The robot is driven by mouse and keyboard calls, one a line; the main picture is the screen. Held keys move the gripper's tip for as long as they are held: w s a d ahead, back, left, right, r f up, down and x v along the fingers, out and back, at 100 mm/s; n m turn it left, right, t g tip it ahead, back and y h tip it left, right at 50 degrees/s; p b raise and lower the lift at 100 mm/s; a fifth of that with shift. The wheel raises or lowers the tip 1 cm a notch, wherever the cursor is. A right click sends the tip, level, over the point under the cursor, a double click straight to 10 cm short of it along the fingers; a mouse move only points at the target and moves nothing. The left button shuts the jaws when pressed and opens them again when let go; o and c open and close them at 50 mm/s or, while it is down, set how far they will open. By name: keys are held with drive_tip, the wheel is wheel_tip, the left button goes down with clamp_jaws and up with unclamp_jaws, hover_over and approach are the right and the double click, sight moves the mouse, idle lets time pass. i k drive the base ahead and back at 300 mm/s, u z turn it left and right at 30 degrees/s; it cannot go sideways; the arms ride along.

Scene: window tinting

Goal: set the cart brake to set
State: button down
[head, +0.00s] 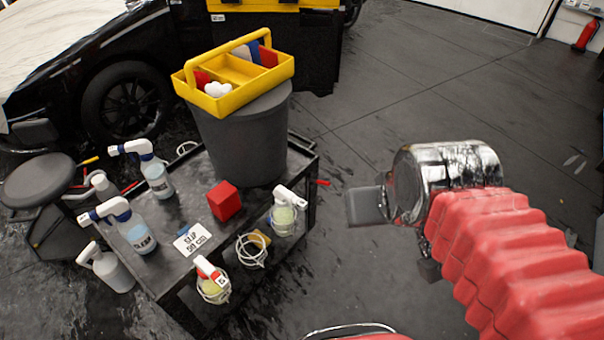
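The cart (180,268) is a black cart standing left of centre, loaded with bottles and a bucket. A small red lever (321,182) sticks out at its right end, near the top edge; it may be the brake, but no set or release marking is readable. My gripper (367,206) is to the right of the cart, apart from the red lever, at the end of my red-sleeved arm. Its dark finger part points left toward the cart. I see nothing held, and the finger gap is not visible.
A dark bucket (240,135) with a yellow caddy (222,100) on top stands at the cart's back. Spray bottles (155,178), a red block (224,201) and a sign card (192,240) are on the cart. A stool (38,180) stands left. Floor behind my gripper is clear.

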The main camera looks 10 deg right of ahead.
sight(318, 181)
drive_tip(key=u, duration=0.45)
drive_tip(key=i, duration=0.85)
drive_tip(key=u, duration=0.4)
